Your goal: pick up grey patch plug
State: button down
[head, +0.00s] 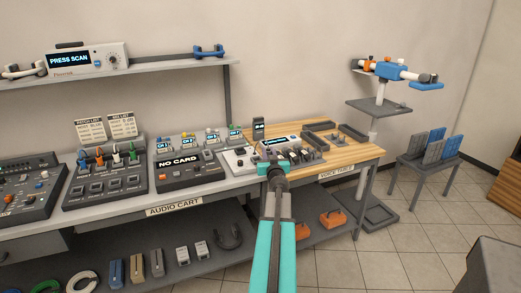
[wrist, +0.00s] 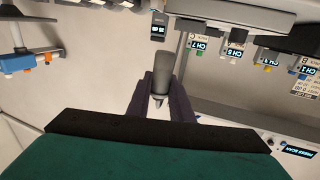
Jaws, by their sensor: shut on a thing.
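My gripper (wrist: 162,98) is shut on the grey patch plug (wrist: 163,68) in the wrist view. The plug is a grey cylinder with a narrow pale tip, between two dark fingers. In the head view my arm reaches up to the right part of the bench, and its gripper (head: 274,170) is in front of a light mixer-like unit. The plug cannot be made out there. The patch panel (head: 106,187) at left bears upright plugs with orange, blue, white and green parts.
A black "NO CARD" unit (head: 187,177) stands left of my gripper. Small channel-labelled units (head: 197,139) line the back. A shelf (head: 150,70) runs above the bench.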

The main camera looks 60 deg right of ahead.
jog(key=s+a+p, duration=0.1)
jog(key=s+a, duration=0.1)
jog(key=s, duration=0.4)
jog(key=shift+s+a+r, duration=0.15)
jog(key=shift+a+r, duration=0.2)
jog(key=shift+a, duration=0.05)
dwell(0.3)
